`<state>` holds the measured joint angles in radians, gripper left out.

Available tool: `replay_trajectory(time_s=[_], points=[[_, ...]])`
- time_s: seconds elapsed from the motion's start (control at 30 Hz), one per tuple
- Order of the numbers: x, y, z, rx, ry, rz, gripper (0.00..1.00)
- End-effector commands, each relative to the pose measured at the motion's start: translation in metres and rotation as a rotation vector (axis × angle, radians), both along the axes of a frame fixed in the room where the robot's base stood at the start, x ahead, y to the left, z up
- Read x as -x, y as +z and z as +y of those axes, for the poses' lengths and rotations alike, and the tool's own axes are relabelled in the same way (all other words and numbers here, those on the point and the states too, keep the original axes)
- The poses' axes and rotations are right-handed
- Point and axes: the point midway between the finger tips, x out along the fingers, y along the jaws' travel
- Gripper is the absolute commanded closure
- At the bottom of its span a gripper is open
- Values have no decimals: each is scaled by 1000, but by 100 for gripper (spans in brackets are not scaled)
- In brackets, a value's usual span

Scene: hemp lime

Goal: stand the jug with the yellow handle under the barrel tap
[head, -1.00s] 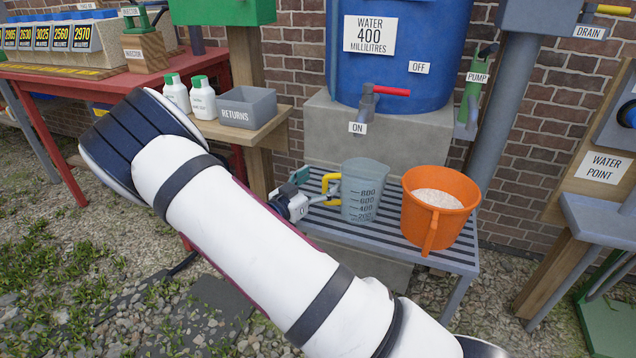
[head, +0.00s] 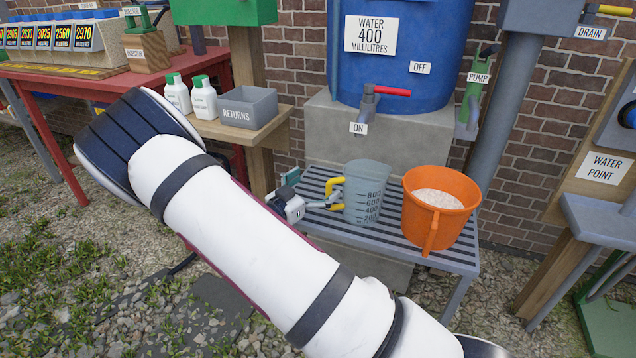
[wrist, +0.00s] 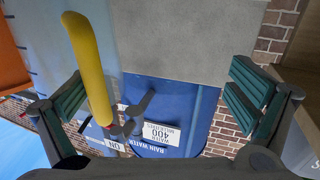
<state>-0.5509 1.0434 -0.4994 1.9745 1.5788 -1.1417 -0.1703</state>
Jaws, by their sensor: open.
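The grey measuring jug (head: 367,196) with the yellow handle (head: 334,192) stands upright on the slatted bench (head: 312,184), its handle toward the left. In the head view it appears below the grey barrel tap (head: 367,103) with a red lever; how exactly it lines up in depth I cannot tell. My gripper (head: 314,196) is just left of the handle, open and holding nothing. In the wrist view my gripper's fingers (wrist: 155,95) are spread wide. The yellow handle (wrist: 88,65) shows between them, nearer the left finger, with the jug (wrist: 38,35) at upper left.
An orange bucket (head: 431,225) of pale material stands close right of the jug. The blue water barrel (head: 440,45) sits on a concrete block (head: 330,130) behind. A grey returns box (head: 248,107) and white bottles (head: 203,100) are on a shelf to the left.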

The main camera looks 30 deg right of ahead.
Motion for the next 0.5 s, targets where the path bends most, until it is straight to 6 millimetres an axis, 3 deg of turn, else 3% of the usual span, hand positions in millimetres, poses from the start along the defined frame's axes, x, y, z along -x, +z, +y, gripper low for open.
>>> replay_trajectory(time_s=[0.5], points=[[8,0,22,-1,0,0,0]])
